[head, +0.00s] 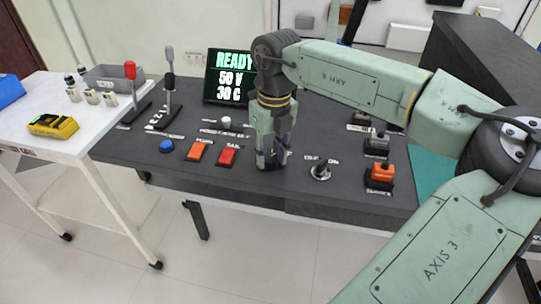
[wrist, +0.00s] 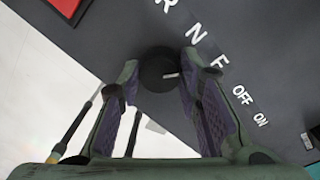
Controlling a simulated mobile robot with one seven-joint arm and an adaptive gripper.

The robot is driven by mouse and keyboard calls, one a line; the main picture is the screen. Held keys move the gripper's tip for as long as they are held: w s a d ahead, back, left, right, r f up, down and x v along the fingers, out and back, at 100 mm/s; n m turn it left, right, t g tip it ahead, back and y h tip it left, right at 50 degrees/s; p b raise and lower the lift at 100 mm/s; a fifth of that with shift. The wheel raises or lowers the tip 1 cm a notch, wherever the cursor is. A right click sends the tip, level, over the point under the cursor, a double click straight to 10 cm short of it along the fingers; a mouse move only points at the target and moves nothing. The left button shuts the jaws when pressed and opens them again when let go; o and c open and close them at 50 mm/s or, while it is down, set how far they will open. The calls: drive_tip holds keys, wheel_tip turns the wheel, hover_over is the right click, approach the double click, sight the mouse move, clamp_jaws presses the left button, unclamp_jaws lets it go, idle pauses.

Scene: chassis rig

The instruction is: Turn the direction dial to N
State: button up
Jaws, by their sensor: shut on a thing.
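The direction dial (wrist: 157,72) is a dark round knob between my fingertips in the wrist view. The letters R (wrist: 168,5), N (wrist: 196,34) and F (wrist: 219,62) lie in an arc beyond and to the right of it. A short pale mark on the knob points right, roughly toward F rather than N. My gripper (wrist: 160,68) is shut on the knob, one finger on each side.
An OFF-ON switch (head: 320,172) stands just right of my gripper. Red (head: 228,156), orange (head: 198,151) and blue (head: 166,146) buttons lie to the left. A screen (head: 232,77) reads READY, 50 V, 30 C.

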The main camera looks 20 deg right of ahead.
sight(272, 155)
drive_tip(key=n+b, duration=0.1)
drive_tip(key=n, duration=0.5)
drive_tip(key=shift+b, duration=0.4)
idle(0.3)
drive_tip(key=o, duration=1.1)
drive_tip(key=shift+o, duration=0.2)
drive_tip(key=shift+r, duration=0.15)
wheel_tip(272, 155, up, 12)
drive_tip(key=shift+w+d, duration=0.25)
drive_tip(key=shift+w, duration=0.05)
